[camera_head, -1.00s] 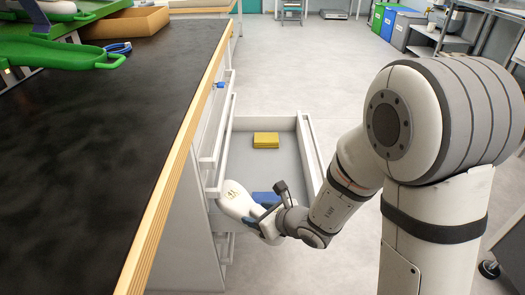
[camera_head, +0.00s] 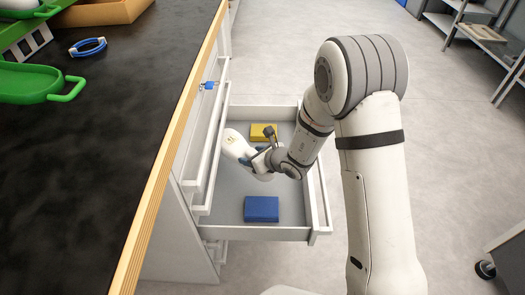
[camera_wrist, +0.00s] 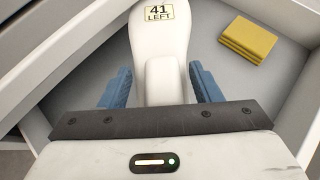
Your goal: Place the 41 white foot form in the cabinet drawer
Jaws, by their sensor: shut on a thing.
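The white foot form (camera_head: 236,143) is marked "41 LEFT", which reads clearly on the form in the wrist view (camera_wrist: 160,35). My gripper (camera_head: 259,163) is shut on the foot form; its blue fingers stand on both sides of the form in the wrist view (camera_wrist: 160,88). The form is over the open cabinet drawer (camera_head: 222,186), near its left side. Whether it touches the drawer floor cannot be told. The drawer is pulled out from the cabinet (camera_head: 185,240) beneath the black worktop.
A yellow block (camera_head: 262,130) lies at the drawer's far end and a blue block (camera_head: 261,209) at its near end. The black worktop (camera_head: 120,150) with a wooden edge runs along the left.

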